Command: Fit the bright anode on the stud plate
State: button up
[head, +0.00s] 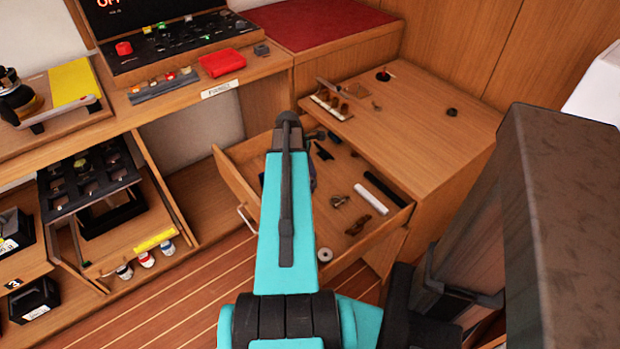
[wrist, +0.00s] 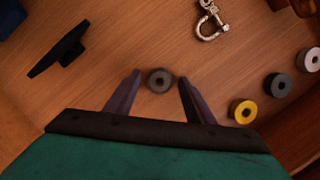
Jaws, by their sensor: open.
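In the wrist view, my gripper (wrist: 160,78) is open over a wooden drawer floor. A small dull grey ring (wrist: 159,80) with a dark central hole lies between its fingertips, with a gap to each finger. It looks unheld. A pale silvery ring (wrist: 313,59), the brightest of the rings here, lies at the far right edge, well away from my fingers. I cannot tell for certain which ring is the bright anode. In the head view my arm hides the gripper and part of the open drawer (head: 228,178). I cannot surely identify the stud plate.
A yellow ring (wrist: 243,111) and a dark ring (wrist: 278,86) lie right of my gripper. A shackle (wrist: 211,20) and a black cleat-like piece (wrist: 62,48) lie beyond it. In the head view, a white tube (head: 378,190) lies in the drawer beside the wooden counter (head: 430,115).

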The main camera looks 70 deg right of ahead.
jog(key=shift+r, duration=0.15)
jog(key=v, duration=1.2)
dwell(0.8)
